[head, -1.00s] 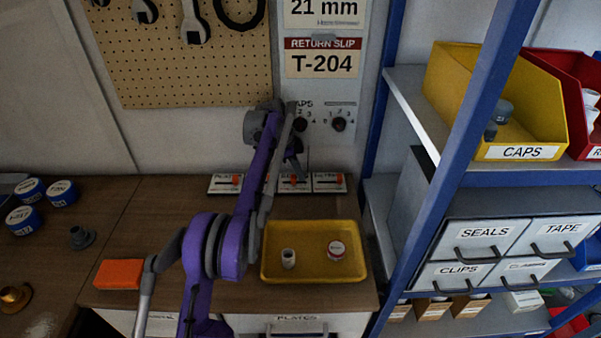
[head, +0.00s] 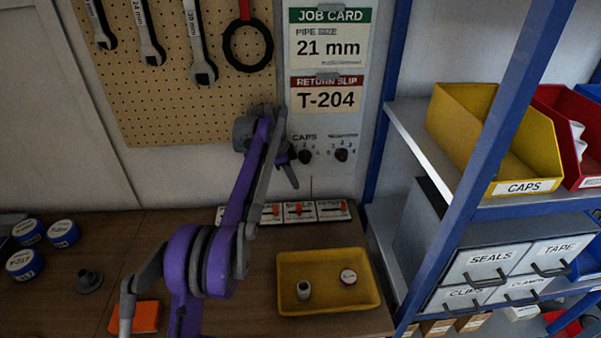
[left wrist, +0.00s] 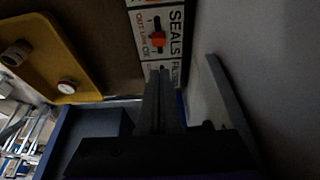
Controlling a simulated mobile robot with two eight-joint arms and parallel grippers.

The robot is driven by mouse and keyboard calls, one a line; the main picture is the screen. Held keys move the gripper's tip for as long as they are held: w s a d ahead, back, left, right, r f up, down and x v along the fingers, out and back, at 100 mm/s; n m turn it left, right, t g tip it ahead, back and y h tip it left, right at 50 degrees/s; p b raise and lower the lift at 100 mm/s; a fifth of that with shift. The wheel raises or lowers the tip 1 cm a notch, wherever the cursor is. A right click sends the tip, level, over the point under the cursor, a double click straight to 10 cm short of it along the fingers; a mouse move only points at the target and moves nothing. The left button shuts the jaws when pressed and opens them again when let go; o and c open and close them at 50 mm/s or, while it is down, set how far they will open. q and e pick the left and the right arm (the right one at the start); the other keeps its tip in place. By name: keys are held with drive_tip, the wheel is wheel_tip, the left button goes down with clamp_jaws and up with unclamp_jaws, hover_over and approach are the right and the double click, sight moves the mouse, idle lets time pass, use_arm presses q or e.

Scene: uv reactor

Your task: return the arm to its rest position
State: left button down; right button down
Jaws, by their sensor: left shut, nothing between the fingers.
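My left arm reaches up from the lower left in the head view. Its gripper (head: 291,176) hangs in front of the wall panel, above the row of labelled switches (head: 299,210). In the left wrist view the gripper's dark fingers (left wrist: 161,82) are together with nothing between them. They point toward the SEALS switch (left wrist: 157,38), whose red slider shows clear of them. My right gripper is not in view.
A yellow tray (head: 330,304) with a small pale cylinder (head: 303,290) and a round red-and-white piece (head: 348,276) sits on the bench. A blue-framed shelf (head: 470,165) with bins stands at right. Blue tins (head: 62,233) and an orange block (head: 147,316) are at left.

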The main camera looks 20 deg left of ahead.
use_arm(q)
drive_tip(key=s+d+r+n+t+y, duration=0.1)
drive_tip(key=s+d+r+n, duration=0.2)
drive_tip(key=s, duration=0.5)
drive_tip(key=s+d+r+n+y, duration=0.1)
drive_tip(key=s+d+n, duration=0.2)
drive_tip(key=s+d, duration=0.35)
drive_tip(key=s+d+f+n+t, duration=0.1)
drive_tip(key=s+f+n, duration=0.1)
drive_tip(key=s, duration=0.5)
drive_tip(key=s+d+f+n+t+y, duration=0.1)
drive_tip(key=s+f+n, duration=0.1)
drive_tip(key=s+f, duration=0.3)
drive_tip(key=s+d+f+n+t, duration=0.1)
drive_tip(key=s+f, duration=0.3)
drive_tip(key=s, duration=0.6)
drive_tip(key=shift+d+n, duration=0.3)
drive_tip(key=shift+n, duration=0.4)
